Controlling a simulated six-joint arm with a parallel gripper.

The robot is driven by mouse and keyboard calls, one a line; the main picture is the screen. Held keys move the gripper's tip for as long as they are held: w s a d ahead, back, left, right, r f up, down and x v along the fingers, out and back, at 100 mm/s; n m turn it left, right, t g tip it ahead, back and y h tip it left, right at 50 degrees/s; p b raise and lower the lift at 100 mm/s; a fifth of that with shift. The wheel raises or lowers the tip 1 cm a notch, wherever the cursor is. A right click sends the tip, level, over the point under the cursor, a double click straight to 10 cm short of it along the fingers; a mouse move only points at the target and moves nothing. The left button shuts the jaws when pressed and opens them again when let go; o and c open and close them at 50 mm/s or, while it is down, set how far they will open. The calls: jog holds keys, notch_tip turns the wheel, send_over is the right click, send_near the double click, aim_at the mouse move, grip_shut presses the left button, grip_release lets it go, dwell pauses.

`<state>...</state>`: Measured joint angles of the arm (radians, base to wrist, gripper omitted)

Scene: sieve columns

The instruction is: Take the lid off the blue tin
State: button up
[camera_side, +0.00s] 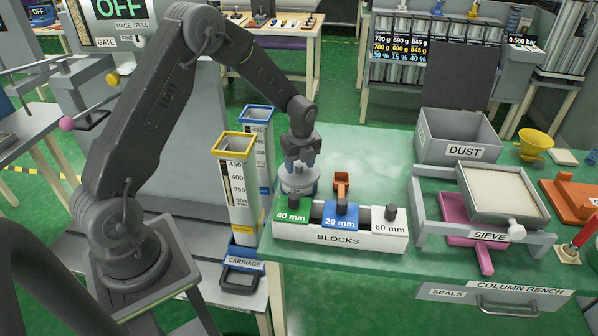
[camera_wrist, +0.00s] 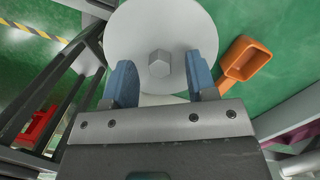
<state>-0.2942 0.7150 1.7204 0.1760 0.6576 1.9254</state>
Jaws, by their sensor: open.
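A round tin (camera_side: 298,187) stands on the green bench behind the blocks holder, directly below my gripper (camera_side: 301,161). It looks pale grey in the side view, and its label is too small to read. In the wrist view, its flat, round pale grey lid (camera_wrist: 185,35) has a hexagonal knob (camera_wrist: 159,63) in the middle. My gripper (camera_wrist: 162,76) is open, with one blue finger on each side of the knob and a gap to it on both sides. The tin's body is mostly hidden under the lid; I cannot tell its colour.
An orange scoop (camera_side: 341,185) lies just right of the tin; it also shows in the wrist view (camera_wrist: 244,62). The white BLOCKS holder (camera_side: 337,238) stands in front. Two tall columns (camera_side: 240,190) stand close on the left. The SIEVE (camera_side: 497,195) and DUST bin (camera_side: 463,150) are further right.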

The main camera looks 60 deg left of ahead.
jog(key=shift+f, duration=0.25)
jog(key=shift+c, duration=0.5)
grip_shut()
